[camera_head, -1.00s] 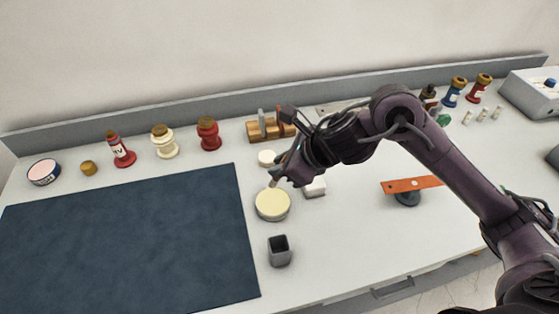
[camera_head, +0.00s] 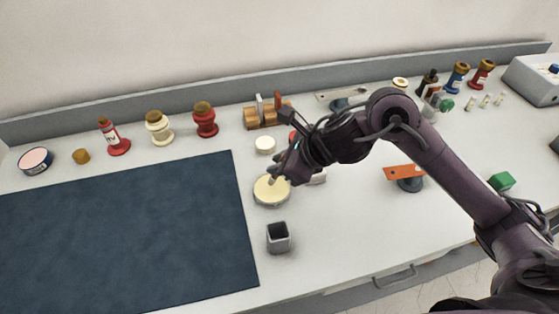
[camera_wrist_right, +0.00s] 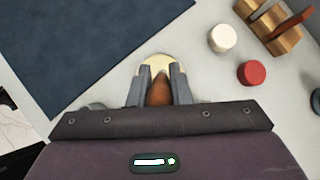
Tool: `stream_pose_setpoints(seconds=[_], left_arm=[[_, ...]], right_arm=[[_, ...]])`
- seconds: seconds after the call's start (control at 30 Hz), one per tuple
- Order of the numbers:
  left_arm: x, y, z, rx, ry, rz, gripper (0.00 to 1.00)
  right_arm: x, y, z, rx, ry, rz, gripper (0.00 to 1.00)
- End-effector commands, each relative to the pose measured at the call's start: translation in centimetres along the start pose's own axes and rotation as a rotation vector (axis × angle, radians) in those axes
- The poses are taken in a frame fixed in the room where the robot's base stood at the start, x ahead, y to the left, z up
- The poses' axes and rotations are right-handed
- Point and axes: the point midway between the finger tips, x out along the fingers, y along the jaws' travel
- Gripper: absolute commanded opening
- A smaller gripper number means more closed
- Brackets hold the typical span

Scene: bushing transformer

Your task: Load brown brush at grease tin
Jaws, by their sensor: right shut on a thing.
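The grease tin (camera_head: 271,191) is a round, low tin with a cream-yellow top, just right of the dark blue mat in the head view. It also shows in the right wrist view (camera_wrist_right: 155,61), partly hidden behind the fingers. My right gripper (camera_head: 279,174) is over the far right side of the tin, pointing down. In the right wrist view its two grey fingers (camera_wrist_right: 159,82) are shut on the brown brush (camera_wrist_right: 160,93), whose brown handle shows between them. The brush's lower end is at the tin's top; I cannot tell whether it touches the grease. My left gripper is not in view.
A grey square cup (camera_head: 278,239) stands in front of the tin. A white round lid (camera_head: 265,144) and a wooden rack (camera_head: 266,113) are behind it. A red round piece (camera_wrist_right: 251,72) lies nearby. The blue mat (camera_head: 120,235) is clear. An orange plate (camera_head: 404,172) stands to the right.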

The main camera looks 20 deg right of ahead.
Motion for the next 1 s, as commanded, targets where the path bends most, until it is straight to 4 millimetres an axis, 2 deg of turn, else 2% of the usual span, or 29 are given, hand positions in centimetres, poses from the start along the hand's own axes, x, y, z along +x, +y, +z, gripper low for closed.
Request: stream_pose_setpoints(seconds=[1.0], left_arm=[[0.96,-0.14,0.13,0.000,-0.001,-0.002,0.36]], right_arm=[[0.63,0.11,-0.54,0.000,0.000,0.000,0.00]])
